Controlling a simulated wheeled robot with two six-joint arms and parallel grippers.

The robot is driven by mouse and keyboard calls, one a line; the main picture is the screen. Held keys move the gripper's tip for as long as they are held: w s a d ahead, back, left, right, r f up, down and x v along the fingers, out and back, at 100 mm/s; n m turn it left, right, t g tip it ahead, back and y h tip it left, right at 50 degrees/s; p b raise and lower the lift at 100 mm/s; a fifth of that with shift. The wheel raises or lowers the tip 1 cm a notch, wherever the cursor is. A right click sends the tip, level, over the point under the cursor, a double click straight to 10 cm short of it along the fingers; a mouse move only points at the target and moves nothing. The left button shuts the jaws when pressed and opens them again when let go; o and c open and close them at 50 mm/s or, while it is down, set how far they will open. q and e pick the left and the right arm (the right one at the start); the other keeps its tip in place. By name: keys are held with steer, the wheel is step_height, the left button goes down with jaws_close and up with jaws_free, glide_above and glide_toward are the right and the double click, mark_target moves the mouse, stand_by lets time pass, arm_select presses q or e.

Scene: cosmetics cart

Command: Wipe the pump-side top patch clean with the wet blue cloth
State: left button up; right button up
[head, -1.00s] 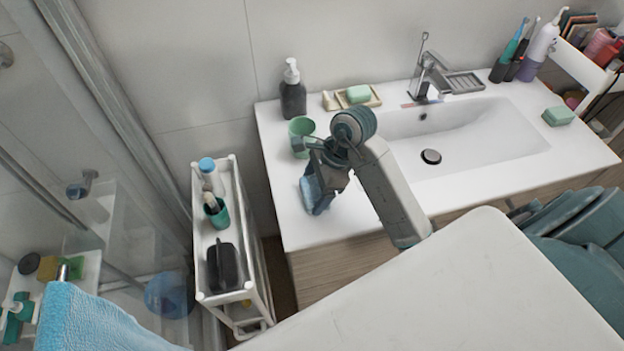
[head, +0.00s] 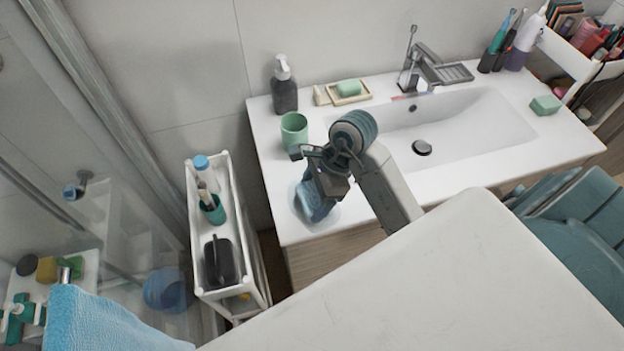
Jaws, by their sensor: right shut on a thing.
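The blue cloth (head: 317,198) hangs bunched from my right gripper (head: 327,178), which is shut on it. The cloth is at the front left of the white washstand top (head: 268,160), and its lower end appears to touch the surface. A faint greyish, wet-looking patch (head: 328,216) shows on the top around the cloth's lower end; the cloth covers part of it. The dark pump bottle (head: 285,95) with a white head stands at the back left of the same top. My left gripper is not in view.
A green cup (head: 294,132) stands just behind the gripper. A soap dish (head: 350,93) lies behind it, and the basin (head: 470,130) is to the right. A narrow white cart (head: 190,190) with bottles stands left of the washstand. A light blue towel (head: 100,322) is at lower left.

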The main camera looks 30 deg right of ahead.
step_height(320, 180, up, 6)
steer(key=p, duration=0.4)
steer(key=shift+f+p, duration=0.25)
steer(key=shift+p, duration=0.05)
steer(key=shift+f, duration=0.1)
